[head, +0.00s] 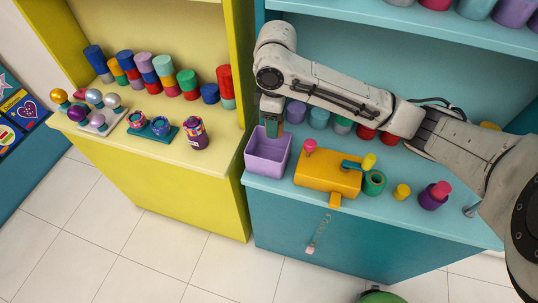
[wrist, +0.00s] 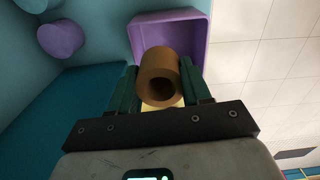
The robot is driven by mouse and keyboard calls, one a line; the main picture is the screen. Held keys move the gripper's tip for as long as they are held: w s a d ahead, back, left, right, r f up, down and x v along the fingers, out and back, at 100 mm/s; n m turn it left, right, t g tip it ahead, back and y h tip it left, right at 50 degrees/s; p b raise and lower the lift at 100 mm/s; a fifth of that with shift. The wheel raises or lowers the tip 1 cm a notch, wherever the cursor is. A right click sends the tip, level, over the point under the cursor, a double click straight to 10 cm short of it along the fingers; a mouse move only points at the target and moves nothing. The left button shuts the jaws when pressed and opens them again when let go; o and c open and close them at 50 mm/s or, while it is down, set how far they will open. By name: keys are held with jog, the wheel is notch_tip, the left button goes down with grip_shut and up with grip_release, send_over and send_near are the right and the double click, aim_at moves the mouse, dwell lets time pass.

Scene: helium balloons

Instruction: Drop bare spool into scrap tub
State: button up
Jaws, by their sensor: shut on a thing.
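A bare brown spool (wrist: 158,78), a hollow tube, is between the green fingers of my gripper (wrist: 160,70) in the wrist view. The gripper is shut on it. In the head view my gripper (head: 271,128) points down over the back part of the scrap tub, and the spool cannot be made out there. The scrap tub (head: 265,167) is an open purple box at the left front of the teal counter. The tub also shows in the wrist view (wrist: 189,30), beyond the spool.
An orange machine (head: 325,177) stands right of the tub, with a green ring-shaped spool (head: 374,182) beside it. Colored spools line the back of the counter. A yellow shelf (head: 205,160) with stacked spools and balloon-like balls on stands is at the left.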

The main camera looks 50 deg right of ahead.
jog(key=o, duration=1.3)
notch_tip(320, 180, up, 11)
jog(key=shift+f+p, duration=0.1)
jog(key=shift+p, duration=0.35)
jog(key=shift+a, duration=0.1)
